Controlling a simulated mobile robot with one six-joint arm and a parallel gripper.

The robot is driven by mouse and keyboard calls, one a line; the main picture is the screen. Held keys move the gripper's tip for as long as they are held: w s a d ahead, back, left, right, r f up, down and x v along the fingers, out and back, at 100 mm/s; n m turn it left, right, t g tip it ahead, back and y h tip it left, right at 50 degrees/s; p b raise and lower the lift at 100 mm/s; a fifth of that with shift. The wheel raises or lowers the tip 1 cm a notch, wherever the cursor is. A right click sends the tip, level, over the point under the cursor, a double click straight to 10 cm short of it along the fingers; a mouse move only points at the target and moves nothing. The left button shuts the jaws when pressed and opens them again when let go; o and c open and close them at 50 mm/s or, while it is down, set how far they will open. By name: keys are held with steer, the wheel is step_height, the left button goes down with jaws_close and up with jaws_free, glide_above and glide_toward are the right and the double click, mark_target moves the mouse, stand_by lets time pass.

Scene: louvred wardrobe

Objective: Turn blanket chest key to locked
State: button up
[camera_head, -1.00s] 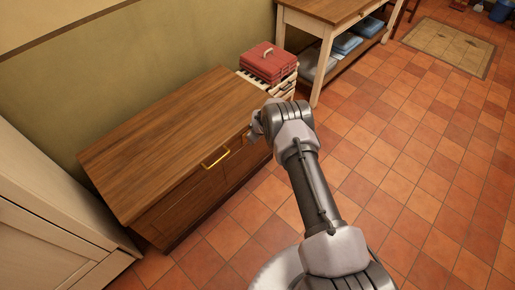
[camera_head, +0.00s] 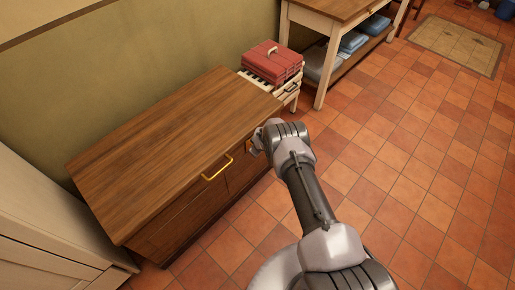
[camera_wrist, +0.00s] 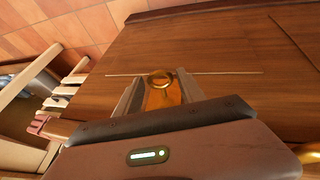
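The blanket chest (camera_head: 165,140) is a brown wooden chest with a brass handle (camera_head: 217,167) on its front. My gripper (camera_head: 256,146) is at the right part of the chest's front, and its fingertips are hard to make out in the head view. In the wrist view, my gripper (camera_wrist: 158,88) has its two fingers apart, one on each side of the brass key (camera_wrist: 160,77). An orange-gold plate (camera_wrist: 162,98) shows by the key. The key's shaft and the lock are hidden.
A white table (camera_head: 322,55) stands beyond. A pale cabinet (camera_head: 45,225) is at the left. The tiled floor (camera_head: 400,150) at the right is clear.

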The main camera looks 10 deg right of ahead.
jaws_close()
steer(key=shift+w+d+y, duration=0.15)
steer(key=shift+d+y, duration=0.05)
steer(key=shift+y, duration=0.2)
steer(key=shift+w+d+m+g+y, duration=0.1)
steer(key=shift+m+g+y, duration=0.2)
steer(key=shift+g+y, duration=0.6)
steer(key=shift+o, duration=2.4)
jaws_free()
steer(key=p+v, duration=1.6)
steer(key=v, duration=0.1)
steer(key=shift+r, duration=0.25)
